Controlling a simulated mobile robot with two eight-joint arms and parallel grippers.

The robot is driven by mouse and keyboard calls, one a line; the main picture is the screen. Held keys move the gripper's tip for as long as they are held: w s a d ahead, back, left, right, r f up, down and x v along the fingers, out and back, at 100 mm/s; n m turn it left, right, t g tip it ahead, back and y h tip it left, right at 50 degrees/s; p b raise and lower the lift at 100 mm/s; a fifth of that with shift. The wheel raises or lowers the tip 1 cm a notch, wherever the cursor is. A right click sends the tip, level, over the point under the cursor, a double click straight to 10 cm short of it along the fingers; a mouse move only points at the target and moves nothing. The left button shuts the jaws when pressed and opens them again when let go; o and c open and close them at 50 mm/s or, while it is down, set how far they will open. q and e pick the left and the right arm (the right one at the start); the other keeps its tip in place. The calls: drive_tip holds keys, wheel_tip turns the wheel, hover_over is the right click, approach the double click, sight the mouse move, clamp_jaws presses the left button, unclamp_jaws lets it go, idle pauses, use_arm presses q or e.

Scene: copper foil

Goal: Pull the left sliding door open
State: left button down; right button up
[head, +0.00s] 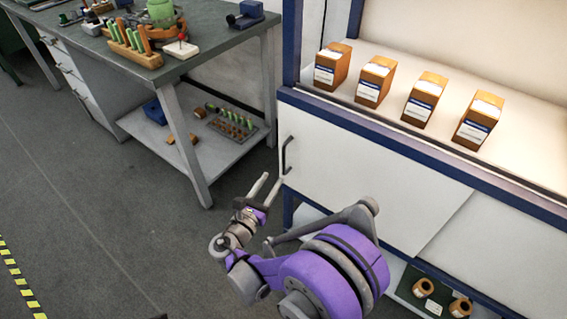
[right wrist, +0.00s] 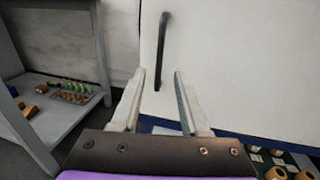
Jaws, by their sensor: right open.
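The left sliding door (head: 365,175) is a white panel on the blue-framed cabinet. Its dark upright bar handle (head: 287,155) is near the door's left edge. My right gripper (head: 270,184) is open and empty, just below and left of the handle in the head view. In the right wrist view the handle (right wrist: 162,48) stands upright ahead, and its lower end lies between the open fingertips (right wrist: 159,72) in the picture. I cannot tell whether a finger touches it. The door (right wrist: 245,65) fills the right of that view. My left gripper is not in view.
Several orange-brown boxes (head: 375,80) stand on the cabinet's upper shelf. Another white panel (head: 510,240) is at the right, with rolls (head: 423,287) on the shelf below. A workbench (head: 205,60) with a lower shelf stands left. Grey floor (head: 110,220) is clear at left.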

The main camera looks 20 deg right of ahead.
drive_tip(key=b, duration=0.1)
hover_over(284, 172)
drive_tip(key=shift+w, duration=0.3)
clamp_jaws()
idle(1.4)
